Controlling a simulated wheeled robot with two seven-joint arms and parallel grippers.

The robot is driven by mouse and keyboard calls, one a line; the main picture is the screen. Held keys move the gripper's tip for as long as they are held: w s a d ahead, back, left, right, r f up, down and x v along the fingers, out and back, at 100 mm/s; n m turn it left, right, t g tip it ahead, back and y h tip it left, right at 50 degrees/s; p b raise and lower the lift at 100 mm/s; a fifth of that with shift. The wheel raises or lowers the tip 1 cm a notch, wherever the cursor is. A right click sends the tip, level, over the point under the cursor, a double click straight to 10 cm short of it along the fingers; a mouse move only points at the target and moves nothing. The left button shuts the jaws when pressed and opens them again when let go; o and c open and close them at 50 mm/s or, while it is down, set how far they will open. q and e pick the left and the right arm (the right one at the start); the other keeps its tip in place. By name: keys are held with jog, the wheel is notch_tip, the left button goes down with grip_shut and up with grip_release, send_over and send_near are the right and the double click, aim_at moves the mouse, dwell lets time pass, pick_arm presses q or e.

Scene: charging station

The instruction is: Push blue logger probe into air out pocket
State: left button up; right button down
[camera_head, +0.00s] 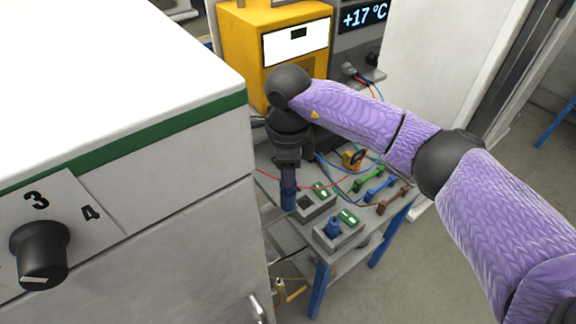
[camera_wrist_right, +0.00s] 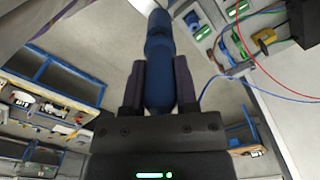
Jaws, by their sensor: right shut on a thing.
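My right gripper (camera_head: 288,165) is shut on a blue logger probe (camera_head: 288,198), which hangs upright below the fingers. In the right wrist view the probe (camera_wrist_right: 159,48) runs between the two dark fingers (camera_wrist_right: 159,85). The probe's lower end is just left of a grey pocket box (camera_head: 314,205) with a dark square opening and a green label. I cannot read which label says air out. My left gripper is not in view.
A big white cabinet (camera_head: 120,90) with a black knob (camera_head: 40,254) fills the left. A yellow device (camera_head: 276,40) stands behind the gripper. Red and blue cables cross the bench beside green, blue and brown connectors (camera_head: 378,188). Floor is open at the right.

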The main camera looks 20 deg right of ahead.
jog(key=shift+c, duration=1.5)
grip_release()
notch_tip(320, 180, up, 10)
jog(key=shift+b, duration=0.8)
jog(key=shift+s, duration=0.1)
